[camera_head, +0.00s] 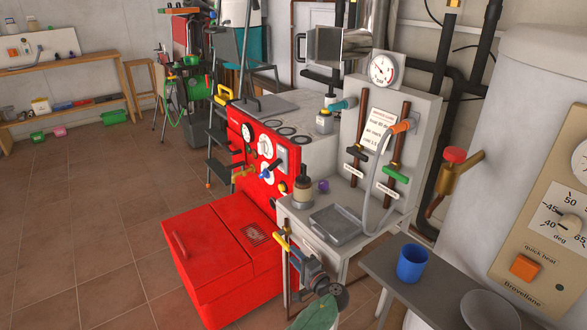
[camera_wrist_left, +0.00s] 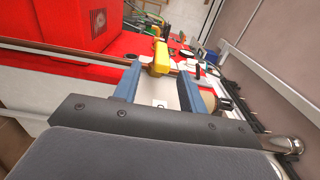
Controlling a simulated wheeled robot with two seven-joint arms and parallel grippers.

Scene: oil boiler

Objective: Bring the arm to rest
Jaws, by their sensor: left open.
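My left gripper (camera_head: 296,254) is low in the middle of the head view, in front of the grey side table, beside a yellow valve handle (camera_head: 281,243) on a thin brown upright pipe (camera_head: 286,280). In the left wrist view, the two blue fingers of my left gripper (camera_wrist_left: 160,80) stand apart. The yellow handle (camera_wrist_left: 160,57) shows at the fingertips, across the gap. I cannot tell whether the fingers touch it. My right gripper is not in view.
The red boiler box (camera_head: 225,250) stands left of the gripper. The grey side table (camera_head: 345,222) holds a tray, a bottle and hose gear. A blue cup (camera_head: 412,262) and a bowl (camera_head: 490,308) are on a bench at right. The tiled floor (camera_head: 80,220) at left is clear.

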